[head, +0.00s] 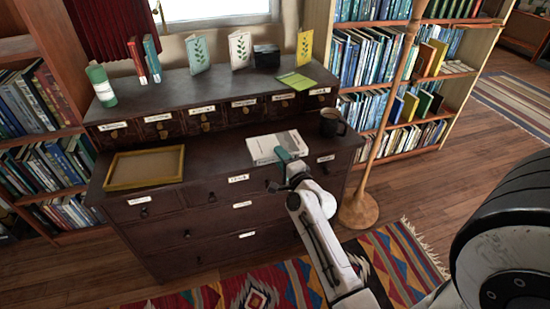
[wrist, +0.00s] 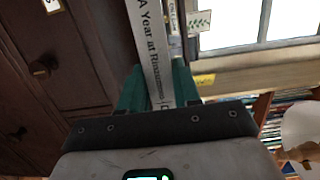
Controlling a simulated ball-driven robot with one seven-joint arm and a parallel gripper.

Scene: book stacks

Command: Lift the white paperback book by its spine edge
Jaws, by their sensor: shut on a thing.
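The white paperback book (head: 272,147) lies roughly flat at the front edge of the dark wooden dresser top. My gripper (head: 287,158) reaches it from the front and is shut on its spine edge. In the wrist view, the white spine with black lettering (wrist: 152,50) runs between the two teal fingers of my gripper (wrist: 159,88). I cannot tell whether the book is touching the dresser top (head: 221,160) or slightly above it.
A dark mug (head: 333,123) stands close to the right of the book. An empty wooden tray (head: 145,167) lies on the left. Small labelled drawers (head: 205,121) rise behind. A floor lamp pole (head: 388,110) stands at the right. The dresser top between tray and book is clear.

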